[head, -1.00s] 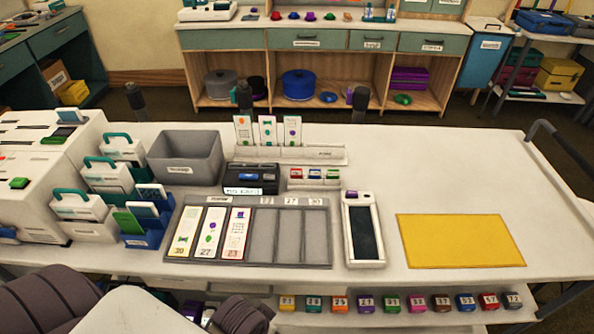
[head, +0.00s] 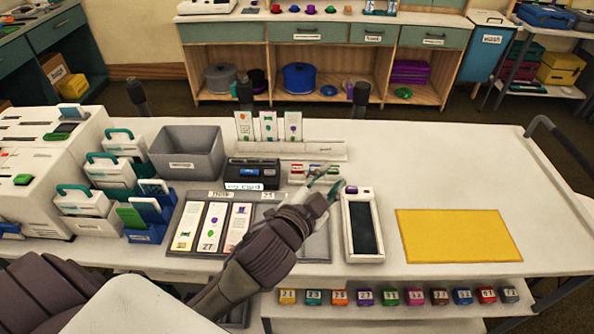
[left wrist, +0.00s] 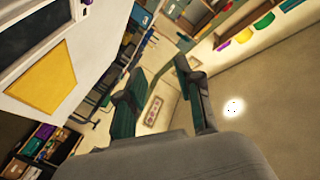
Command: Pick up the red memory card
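The red memory card (head: 297,168) appears as a small red-fronted block at the left of a short row in a white holder behind the tray. A green-topped card (head: 331,169) stands at the row's right end. My left gripper (head: 332,181) is above the table, just in front of and right of the row, apart from the red card, and its fingers partly overlap the row in the picture. In the left wrist view the gripper (left wrist: 158,75) has its two fingers apart with nothing between them. My right gripper is not in view.
A grey tray (head: 187,196) with tall numbered cards lies under my left arm. A black card device (head: 252,173) and a grey bin (head: 184,153) are left of the row. A white handheld device (head: 349,246) and a yellow mat (head: 458,236) lie right. The table's right side is clear.

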